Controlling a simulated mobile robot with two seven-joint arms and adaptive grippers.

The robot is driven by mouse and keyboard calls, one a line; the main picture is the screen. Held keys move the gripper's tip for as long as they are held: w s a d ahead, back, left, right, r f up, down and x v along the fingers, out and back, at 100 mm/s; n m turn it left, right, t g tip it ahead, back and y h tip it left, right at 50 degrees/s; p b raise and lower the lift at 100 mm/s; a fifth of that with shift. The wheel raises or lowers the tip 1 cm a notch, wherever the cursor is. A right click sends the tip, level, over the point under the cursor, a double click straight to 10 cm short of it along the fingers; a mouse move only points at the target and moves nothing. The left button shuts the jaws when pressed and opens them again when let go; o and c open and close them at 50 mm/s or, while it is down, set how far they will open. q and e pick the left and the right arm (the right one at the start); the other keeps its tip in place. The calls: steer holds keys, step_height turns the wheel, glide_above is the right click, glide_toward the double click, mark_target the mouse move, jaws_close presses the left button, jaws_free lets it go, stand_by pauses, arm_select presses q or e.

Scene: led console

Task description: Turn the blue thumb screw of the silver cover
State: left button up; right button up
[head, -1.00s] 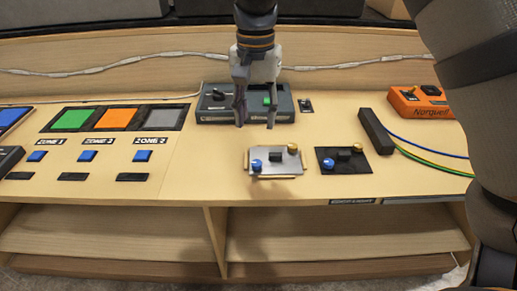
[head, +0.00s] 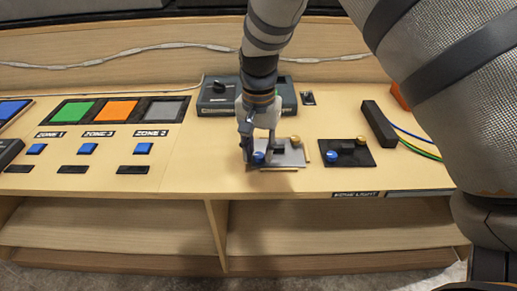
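The silver cover (head: 290,157) lies on the console's front part, with a blue thumb screw (head: 258,157) at its left front and a brass knob (head: 295,139) at its back right. My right gripper (head: 256,155) points down over the cover's left side, its fingertips close around the blue screw. The fingers hide part of the screw and cover, so I cannot tell whether they touch or grip it. My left gripper is not in view.
A black cover (head: 360,158) with its own blue and brass knobs lies to the right. A dark bar (head: 377,124) with cables stands beyond it. A dark box (head: 217,100) sits behind my gripper. Zone buttons (head: 88,148) are at left.

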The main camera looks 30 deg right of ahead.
mark_target(259, 156)
jaws_close()
steer(key=shift+r+n+p, duration=0.25)
steer(key=shift+n+p, duration=0.05)
steer(key=shift+n, duration=0.1)
steer(key=shift+f, duration=0.3)
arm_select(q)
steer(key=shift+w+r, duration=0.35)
arm_select(e)
steer(key=o, duration=0.5)
jaws_free()
step_height(259, 156, up, 12)
steer(key=shift+r, duration=0.1)
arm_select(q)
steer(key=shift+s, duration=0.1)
